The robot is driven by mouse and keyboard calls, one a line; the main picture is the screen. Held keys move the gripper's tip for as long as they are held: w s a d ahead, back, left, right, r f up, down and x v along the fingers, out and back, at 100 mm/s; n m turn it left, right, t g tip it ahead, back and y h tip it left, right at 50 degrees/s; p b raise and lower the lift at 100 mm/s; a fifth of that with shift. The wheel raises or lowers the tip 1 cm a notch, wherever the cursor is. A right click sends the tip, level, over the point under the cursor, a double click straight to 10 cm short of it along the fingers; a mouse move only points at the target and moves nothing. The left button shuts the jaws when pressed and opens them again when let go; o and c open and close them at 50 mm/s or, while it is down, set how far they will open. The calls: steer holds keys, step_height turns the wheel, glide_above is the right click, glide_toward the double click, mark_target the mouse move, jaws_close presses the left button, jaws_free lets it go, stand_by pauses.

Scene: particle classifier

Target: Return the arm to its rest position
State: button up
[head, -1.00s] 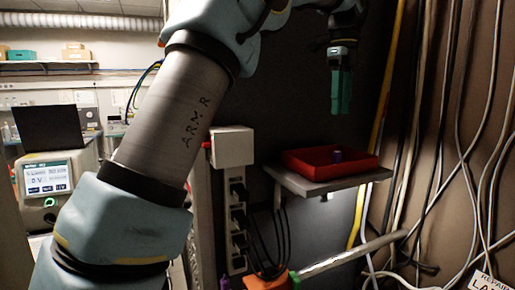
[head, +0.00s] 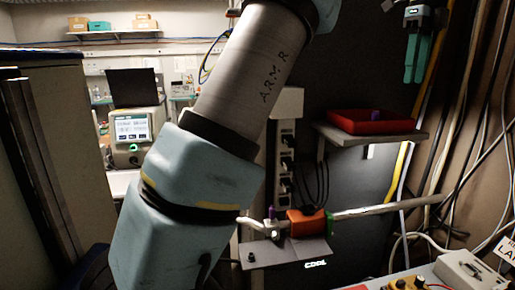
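My arm (head: 255,75), with a grey link marked ARM R and pale blue joints, fills the middle of the head view and runs up out of the top edge. My gripper (head: 417,72) hangs at the upper right with its green fingers pointing down. The fingers look close together; any gap between them is too small to judge. I see nothing below the fingertips. The gripper is above and to the right of a red tray (head: 345,123), apart from it. A small purple object (head: 376,115) is in the tray.
The tray sits on a grey wall shelf (head: 340,138). Below are a metal pipe (head: 385,208) with an orange fitting (head: 305,222) and a plate (head: 285,252). Cables (head: 480,130) line the right wall. An instrument (head: 130,132) and black monitor (head: 132,88) stand at the left.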

steer(key=w+a+f+n+b, duration=0.2)
steer(key=w+a+f+n, duration=0.2)
steer(key=a+f+n, duration=0.55)
steer(key=w+a+f+n+b, duration=0.1)
steer(key=w+a+f+n, duration=0.2)
steer(key=a+f+n, duration=0.6)
steer(key=s+a+f+n+b, duration=0.1)
steer(key=s+a+f+n, duration=0.4)
steer(key=a+f, duration=0.4)
steer(key=s+a+f+n+t+b, duration=0.1)
steer(key=s+a+f+n, duration=0.5)
steer(key=a+f, duration=0.3)
steer(key=s+a, duration=0.1)
steer(key=a, duration=0.3)
steer(key=shift+s+f+t, duration=0.25)
steer(key=shift+s+t, duration=0.05)
steer(key=shift+s, duration=0.05)
